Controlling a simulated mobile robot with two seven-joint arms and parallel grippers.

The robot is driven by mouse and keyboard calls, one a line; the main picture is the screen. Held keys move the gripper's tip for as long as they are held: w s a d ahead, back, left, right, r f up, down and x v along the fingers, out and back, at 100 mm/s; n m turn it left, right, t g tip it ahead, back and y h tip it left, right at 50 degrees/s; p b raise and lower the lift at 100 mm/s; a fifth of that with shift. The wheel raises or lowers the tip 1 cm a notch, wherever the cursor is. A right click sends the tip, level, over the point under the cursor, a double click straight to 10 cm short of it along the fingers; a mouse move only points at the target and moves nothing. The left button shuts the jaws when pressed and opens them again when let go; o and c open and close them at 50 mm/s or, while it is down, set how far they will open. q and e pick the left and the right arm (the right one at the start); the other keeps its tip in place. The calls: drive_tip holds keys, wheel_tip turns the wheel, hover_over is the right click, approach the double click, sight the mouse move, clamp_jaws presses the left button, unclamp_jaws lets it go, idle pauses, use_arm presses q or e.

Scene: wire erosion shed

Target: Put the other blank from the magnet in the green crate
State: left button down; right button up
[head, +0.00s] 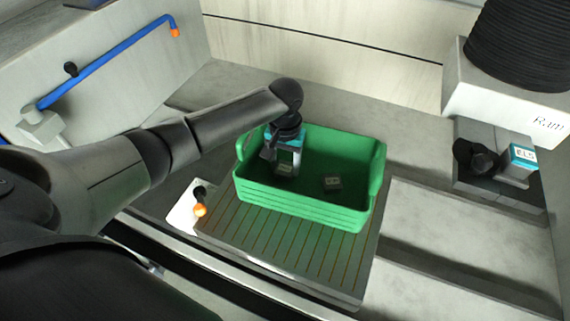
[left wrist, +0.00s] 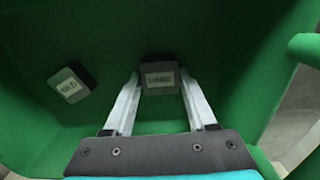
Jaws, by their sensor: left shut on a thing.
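The green crate (head: 300,206) stands on the slotted grey magnet plate (head: 280,243). My left gripper (head: 286,168) reaches down into the left part of the crate. It is shut on a small dark grey blank with a pale label, which shows between the fingertips in the left wrist view (left wrist: 160,80). Whether this blank touches the crate floor I cannot tell. A second, similar blank (head: 332,184) lies on the crate floor to the right of the gripper. It also shows at the left in the left wrist view (left wrist: 71,86). My right gripper is not in view.
A lever with an orange knob (head: 200,210) sits at the magnet's left end. A blue pipe (head: 105,62) runs along the left wall. A grey block with a black knob and teal label (head: 523,157) stands at right, below a black bellows (head: 520,42). The bare magnet top is free in front of the crate.

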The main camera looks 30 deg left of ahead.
sight(285, 168)
use_arm(q)
drive_tip(key=shift+c, duration=1)
unclamp_jaws()
drive_tip(key=shift+f, duration=0.1)
wheel_tip(285, 168, up, 12)
drive_tip(key=p, duration=0.2)
drive_tip(key=shift+r, duration=0.2)
